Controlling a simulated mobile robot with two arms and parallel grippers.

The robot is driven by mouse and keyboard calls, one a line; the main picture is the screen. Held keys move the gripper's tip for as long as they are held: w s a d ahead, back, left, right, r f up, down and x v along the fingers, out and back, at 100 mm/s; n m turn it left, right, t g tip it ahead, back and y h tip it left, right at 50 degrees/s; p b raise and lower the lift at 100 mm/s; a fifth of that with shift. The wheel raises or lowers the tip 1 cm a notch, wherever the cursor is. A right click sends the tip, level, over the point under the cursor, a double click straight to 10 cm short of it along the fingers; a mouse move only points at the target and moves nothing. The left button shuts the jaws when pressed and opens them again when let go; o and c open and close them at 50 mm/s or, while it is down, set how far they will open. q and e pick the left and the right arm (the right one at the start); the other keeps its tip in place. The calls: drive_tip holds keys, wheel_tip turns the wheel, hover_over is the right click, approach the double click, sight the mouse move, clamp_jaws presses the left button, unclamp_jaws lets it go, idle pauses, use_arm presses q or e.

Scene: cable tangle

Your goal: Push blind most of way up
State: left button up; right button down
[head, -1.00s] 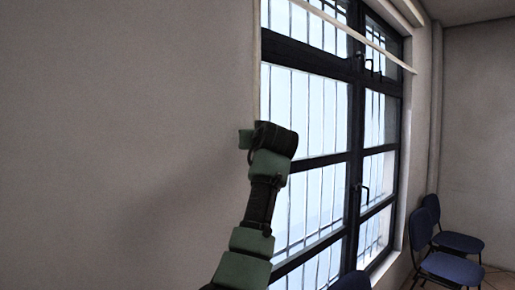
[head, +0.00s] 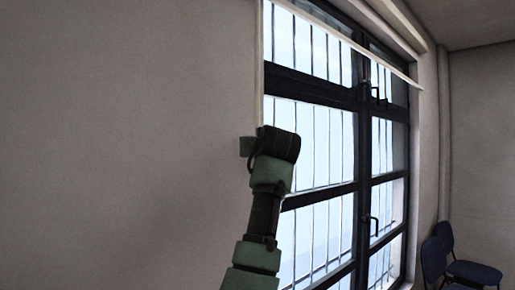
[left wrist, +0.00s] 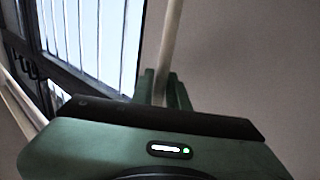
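The blind (head: 335,35) shows only as a thin white rail slanting across the upper part of the window; most of the glass below is uncovered. A thin pale upright strip or rod (head: 259,60) runs along the window's left edge down to my left gripper (head: 247,146). In the left wrist view, the two green fingers of my left gripper (left wrist: 161,90) stand on either side of this rod (left wrist: 171,40). Whether they press on it is not clear. My right gripper is out of view.
A dark-framed, barred window (head: 315,140) has handles on its frame. A bare grey wall (head: 120,140) fills the left side. Blue chairs (head: 470,270) stand at the lower right by the far wall.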

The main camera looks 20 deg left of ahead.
use_arm(q)
drive_tip(key=shift+o, duration=1.1)
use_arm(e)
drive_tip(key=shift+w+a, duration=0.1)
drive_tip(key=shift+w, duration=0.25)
